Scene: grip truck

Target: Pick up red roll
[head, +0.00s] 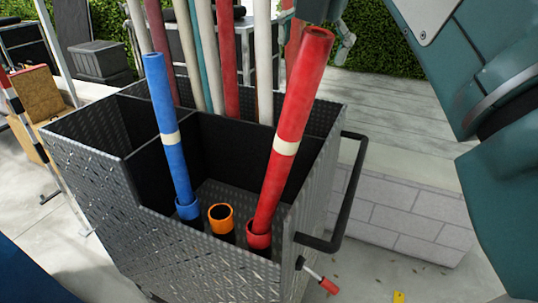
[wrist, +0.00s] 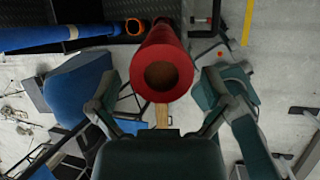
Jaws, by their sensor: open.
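The red roll (head: 296,120) is a long tube with a white band. It stands tilted in a red ring holder (head: 258,236) at the front of the metal cart (head: 190,225), its top leaning right. Its hollow end faces the camera in the wrist view (wrist: 168,72). My gripper (wrist: 168,88) is open, with one finger on each side of the roll's end and visible gaps, not closed on it. In the head view my gripper (head: 318,22) shows partly at the top edge, by the roll's upper end. The roll hides part of it.
A blue roll (head: 168,120) stands left of the red one, and an empty orange ring holder (head: 221,217) sits between them. Several taller tubes (head: 231,60) stand behind. A black handle (head: 350,200) sticks out on the cart's right side.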

